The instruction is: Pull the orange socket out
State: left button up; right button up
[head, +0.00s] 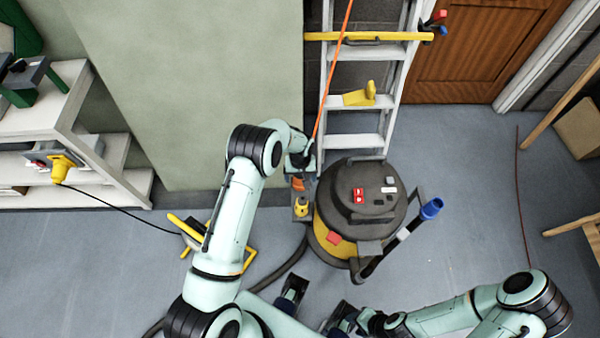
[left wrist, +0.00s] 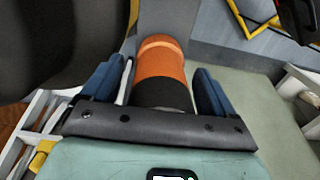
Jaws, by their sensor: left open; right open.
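The orange socket (head: 298,184) is beside the left side of the dark vacuum cleaner, just below my left wrist in the head view. In the left wrist view it is a thick orange cylinder (left wrist: 160,68) with a black end toward my palm. My left gripper (left wrist: 160,90) is open, with a blue finger on each side of the socket; a gap shows on both sides. In the head view my left gripper (head: 299,170) is partly hidden by its wrist. My right gripper (head: 342,318) is open at the bottom centre, apart from the socket.
The vacuum cleaner (head: 362,192) stands close on the right, with a yellow plug (head: 301,207) below the socket. An orange cable (head: 331,75) hangs along a ladder (head: 357,52). A yellow-framed work lamp (head: 205,235) stands left. Floor at far left and right is mostly clear.

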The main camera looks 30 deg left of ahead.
pick_arm(q)
jog(key=shift+s+d+f+b, duration=0.1)
jog(key=shift+f+b, duration=0.05)
jog(key=shift+b, duration=0.3)
pick_arm(e)
jog(key=shift+s+f, duration=0.1)
jog(key=shift+f, duration=0.35)
dwell(0.3)
pick_arm(q)
jog(key=c, duration=1.4)
jog(key=shift+r, duration=0.2)
pick_arm(e)
jog(key=shift+r, duration=0.15)
pick_arm(q)
jog(key=shift+r+p, duration=1.15)
jog(key=shift+r, duration=0.8)
jog(key=shift+r+p, duration=0.45)
jog(key=shift+r, duration=0.55)
pick_arm(e)
jog(key=shift+w+r, duration=0.25)
jog(key=shift+r, duration=0.5)
jog(key=shift+w+r, duration=0.25)
jog(key=shift+r, duration=0.5)
